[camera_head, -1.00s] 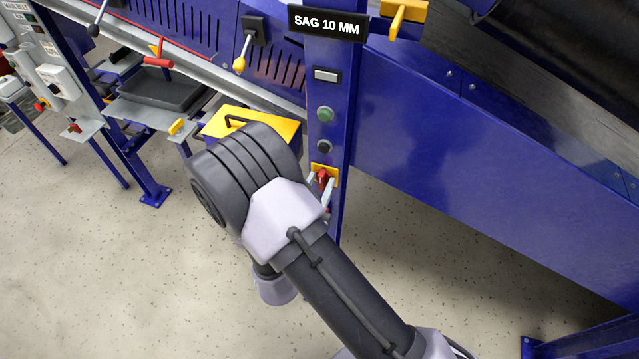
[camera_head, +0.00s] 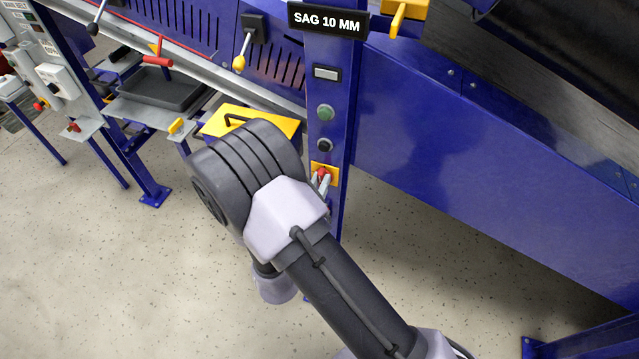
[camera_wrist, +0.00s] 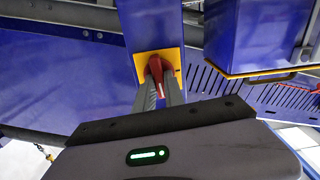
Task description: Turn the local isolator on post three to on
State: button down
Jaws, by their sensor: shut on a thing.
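The isolator is a red rotary handle (camera_head: 322,174) on a yellow plate (camera_head: 325,168), low on the blue post (camera_head: 333,130) under the "SAG 10 MM" sign. In the wrist view the red handle (camera_wrist: 156,72) stands in front of its yellow plate (camera_wrist: 176,57). My gripper (camera_wrist: 158,84) is shut on the red handle, one grey finger on each side of it. In the head view my gripper (camera_head: 321,182) is small and partly hidden behind my arm. The handle's on and off marks cannot be read.
On the post above the isolator are a black button (camera_head: 324,145), a green button (camera_head: 325,113) and a light grey plate (camera_head: 326,73). A yellow box lid with a black handle (camera_head: 230,120) is left of the post. A blue side panel (camera_head: 480,150) extends right. Speckled floor is open below.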

jog(key=n+b, duration=0.2)
jog(key=n, duration=0.2)
jog(key=shift+a+f, duration=0.1)
jog(key=n, duration=0.4)
jog(key=shift+n+b, duration=0.4)
jog(key=shift+w+a+f+n+p, duration=0.1)
jog(key=shift+n, duration=1.2)
jog(key=shift+s+f+n+p, duration=0.1)
jog(key=shift+n+p, duration=0.05)
jog(key=shift+n, duration=1.15)
jog(key=shift+w+a+n+p, duration=0.1)
jog(key=shift+n, duration=1.2)
jog(key=c, duration=1.4)
grip_release()
jog(key=shift+c, duration=0.2)
